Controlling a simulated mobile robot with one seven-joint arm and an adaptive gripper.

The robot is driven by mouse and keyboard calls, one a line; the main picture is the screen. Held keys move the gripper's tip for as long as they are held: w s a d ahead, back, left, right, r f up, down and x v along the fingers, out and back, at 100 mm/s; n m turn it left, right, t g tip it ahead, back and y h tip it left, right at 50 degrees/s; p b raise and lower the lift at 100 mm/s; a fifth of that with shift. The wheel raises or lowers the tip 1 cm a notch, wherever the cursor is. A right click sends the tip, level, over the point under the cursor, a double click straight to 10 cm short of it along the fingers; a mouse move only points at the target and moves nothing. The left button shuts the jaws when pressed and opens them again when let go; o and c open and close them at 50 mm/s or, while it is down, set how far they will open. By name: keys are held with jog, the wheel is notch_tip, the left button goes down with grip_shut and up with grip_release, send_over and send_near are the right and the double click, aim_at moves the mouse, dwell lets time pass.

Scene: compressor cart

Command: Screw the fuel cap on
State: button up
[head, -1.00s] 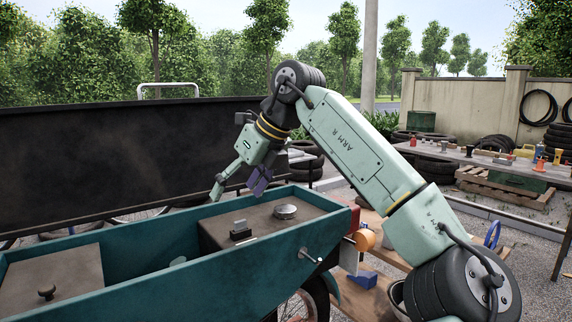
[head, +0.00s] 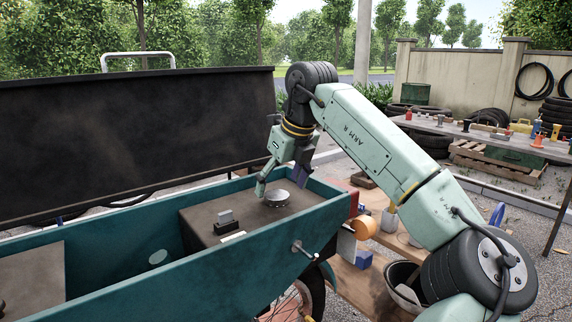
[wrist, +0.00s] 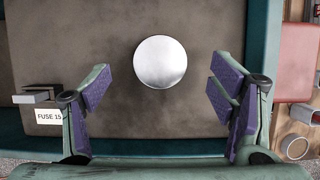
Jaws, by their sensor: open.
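The fuel cap (head: 277,198) is a round silvery disc on the brown top panel (head: 205,213) inside the teal cart box. In the wrist view the cap (wrist: 160,62) shows as a plain bright disc near the upper middle. My gripper (head: 281,184) is open and empty above the panel, close to the cap. In the wrist view its purple-padded fingers stand wide apart, left and right, with the cap between their lines and a little beyond the tips. The cap's underside and its seating are hidden.
A small switch-like fitting (head: 227,222) stands left of the cap, by a label reading FUSE 15 (wrist: 49,116). The cart's teal wall (head: 318,222) runs close on the near side. The raised black lid (head: 130,140) stands behind. A cluttered table (head: 450,126) is far right.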

aim_at(277, 197)
jog(key=shift+x, duration=1.1)
jog(key=shift+c, duration=0.5)
jog(key=c, duration=1.2)
jog(key=shift+a+f+m+h+b, duration=0.1)
jog(key=shift+m+h+b, duration=0.55)
jog(key=shift+m, duration=0.55)
jog(key=c, duration=0.5)
jog(key=shift+m, duration=0.4)
grip_shut()
jog(key=shift+f, duration=0.1)
